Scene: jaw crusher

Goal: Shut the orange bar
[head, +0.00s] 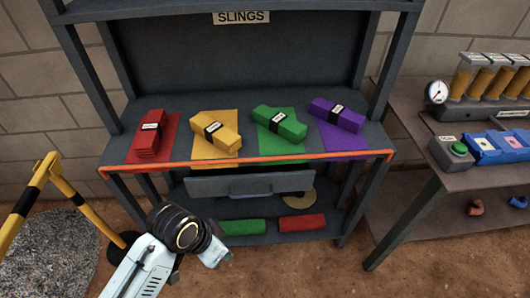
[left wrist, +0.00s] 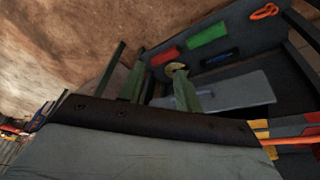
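The orange bar (head: 245,162) is a thin strip running across the front edge of the sling shelf (head: 185,115) in the head view. Its ends reach the left and right front posts; I cannot tell if either end is latched. In the left wrist view an orange strip (left wrist: 285,141) at the lower right looks like part of it. My left gripper (head: 216,255) is below and in front of the bar, not touching it. In the left wrist view its two fingers (left wrist: 158,88) stand apart with nothing visibly held. My right gripper is not in view.
Red (head: 148,136), yellow (head: 215,132), green (head: 279,129) and purple (head: 338,114) slings lie on the shelf behind the bar. A grey drawer (head: 250,184) hangs below. A yellow-black rail (head: 28,200) stands left, a workbench (head: 420,215) right.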

